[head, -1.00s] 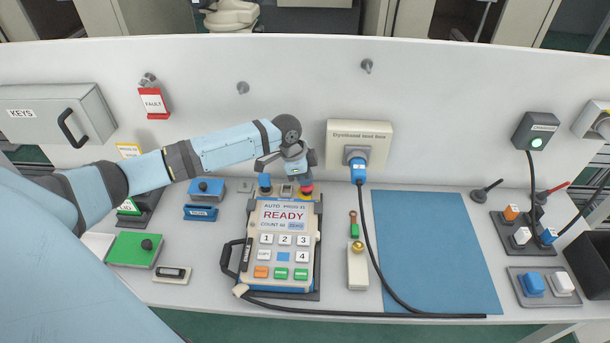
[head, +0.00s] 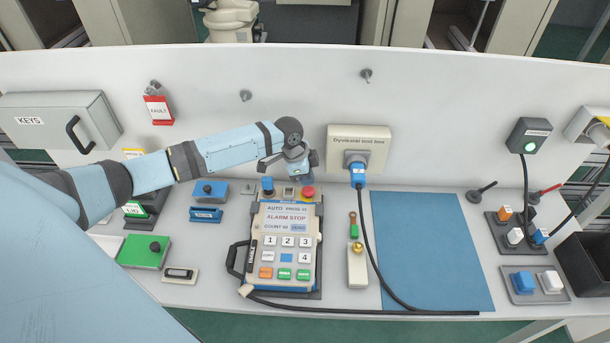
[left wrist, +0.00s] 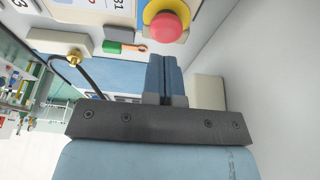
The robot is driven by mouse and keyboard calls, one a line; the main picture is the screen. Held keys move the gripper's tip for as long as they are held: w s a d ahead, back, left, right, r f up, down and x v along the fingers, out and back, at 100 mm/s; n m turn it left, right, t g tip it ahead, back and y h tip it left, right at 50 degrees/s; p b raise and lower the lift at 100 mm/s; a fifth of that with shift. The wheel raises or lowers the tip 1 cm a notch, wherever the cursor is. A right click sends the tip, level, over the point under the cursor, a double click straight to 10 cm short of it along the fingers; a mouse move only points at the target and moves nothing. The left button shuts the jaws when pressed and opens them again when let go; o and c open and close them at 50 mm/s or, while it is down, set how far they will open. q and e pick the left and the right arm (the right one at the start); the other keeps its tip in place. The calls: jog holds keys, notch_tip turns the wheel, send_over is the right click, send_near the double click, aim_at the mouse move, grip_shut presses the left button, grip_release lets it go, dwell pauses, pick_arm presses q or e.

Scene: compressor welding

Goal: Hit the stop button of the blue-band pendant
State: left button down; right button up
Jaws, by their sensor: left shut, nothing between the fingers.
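The teach pendant (head: 288,222) lies on the table with its cable running to the right. In the left wrist view the closed fingers (left wrist: 166,75) are below the button in the picture. My right gripper is not in view.
A wall box (head: 358,150) with a blue plug is behind, right of the gripper. A blue mat (head: 430,250) lies to the right. A blue knob (head: 267,184) and a grey switch (head: 289,191) stand beside the stop button. A key cabinet (head: 60,118) is at left.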

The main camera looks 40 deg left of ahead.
pick_arm(q)
jog(key=shift+b+v, duration=0.75)
jog(key=shift+v, duration=0.45)
jog(key=b+v, duration=0.1)
jog(key=v, duration=0.7)
jog(key=shift+r, duration=0.25)
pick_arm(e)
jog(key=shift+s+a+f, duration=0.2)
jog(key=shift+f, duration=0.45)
pick_arm(q)
jog(key=shift+f, duration=0.15)
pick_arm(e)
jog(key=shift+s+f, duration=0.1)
